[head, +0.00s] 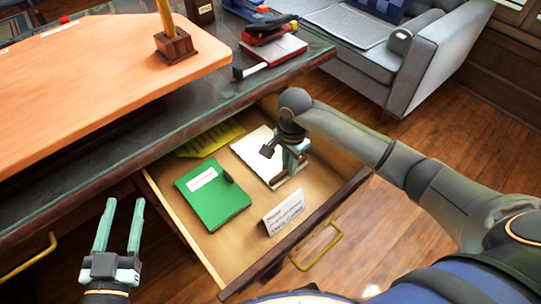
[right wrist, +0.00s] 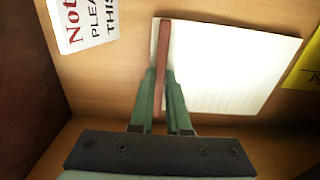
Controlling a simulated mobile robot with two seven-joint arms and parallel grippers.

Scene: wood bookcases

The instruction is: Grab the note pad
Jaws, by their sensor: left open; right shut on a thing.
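The note pad (head: 250,147) is white and lined, with a reddish-brown binding strip along one edge. It lies in the open desk drawer (head: 181,219), partly hidden by my right arm in the head view. In the right wrist view, the note pad (right wrist: 235,65) shows its binding between the fingers. My right gripper (head: 281,183) reaches down into the drawer and is shut on the bound edge of the pad; its fingertips also show in the right wrist view (right wrist: 162,75). My left gripper (head: 121,204) is open and empty, outside the drawer to the left.
The drawer also holds a green folder (head: 216,203), a yellow pad (head: 212,139) and a folded white sign (head: 284,212). The drawer front (head: 290,240) has a brass handle. The desk edge (head: 180,131) overhangs the drawer's back. A grey sofa (head: 420,65) stands behind.

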